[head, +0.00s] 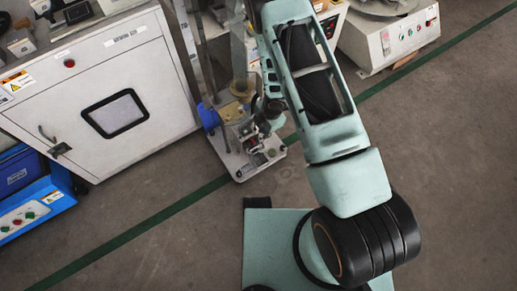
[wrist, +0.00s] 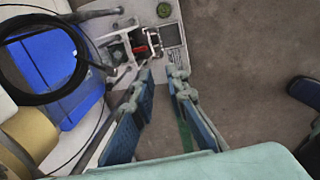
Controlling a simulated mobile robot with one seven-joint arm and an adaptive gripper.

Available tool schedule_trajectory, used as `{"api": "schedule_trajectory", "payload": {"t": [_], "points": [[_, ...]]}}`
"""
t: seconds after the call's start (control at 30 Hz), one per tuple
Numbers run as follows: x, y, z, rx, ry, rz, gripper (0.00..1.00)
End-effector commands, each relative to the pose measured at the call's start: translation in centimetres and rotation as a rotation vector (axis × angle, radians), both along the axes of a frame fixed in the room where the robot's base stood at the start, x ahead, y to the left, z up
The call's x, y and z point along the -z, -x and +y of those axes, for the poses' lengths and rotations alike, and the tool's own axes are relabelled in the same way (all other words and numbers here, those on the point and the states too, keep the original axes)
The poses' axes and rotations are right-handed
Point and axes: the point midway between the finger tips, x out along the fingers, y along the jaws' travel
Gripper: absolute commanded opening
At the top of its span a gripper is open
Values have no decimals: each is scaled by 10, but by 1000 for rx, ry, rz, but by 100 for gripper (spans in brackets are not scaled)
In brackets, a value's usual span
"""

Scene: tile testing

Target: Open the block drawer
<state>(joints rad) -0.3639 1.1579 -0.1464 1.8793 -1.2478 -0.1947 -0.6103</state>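No drawer that I can clearly identify as the block drawer shows in either view. My gripper (wrist: 163,76) is in the wrist view, its two blue-padded fingers apart with nothing between them. Its fingertips point toward the metal base plate (wrist: 172,40) of a floor-standing test device, which carries a small mechanism with a red part (wrist: 142,50). I cannot tell whether the fingers touch it. In the head view the same device (head: 245,160) stands beside my teal arm, and my gripper cannot be made out clearly there.
A grey machine (head: 400,40) is upper right. A blue part (wrist: 75,105), black hose and yellow cylinder (wrist: 30,135) crowd the wrist view's left.

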Motion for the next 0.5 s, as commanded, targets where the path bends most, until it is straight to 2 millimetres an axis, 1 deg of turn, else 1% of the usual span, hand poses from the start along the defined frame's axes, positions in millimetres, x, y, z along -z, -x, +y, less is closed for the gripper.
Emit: {"api": "schedule_trajectory", "payload": {"t": [0.03,0.2,0.33,0.5], "points": [[-8,0,0,1,-2,-1,14],[-22,3,-2,1,-2,0,14],[-27,4,-2,1,-1,1,14],[-27,4,-3,0,1,1,14]]}}
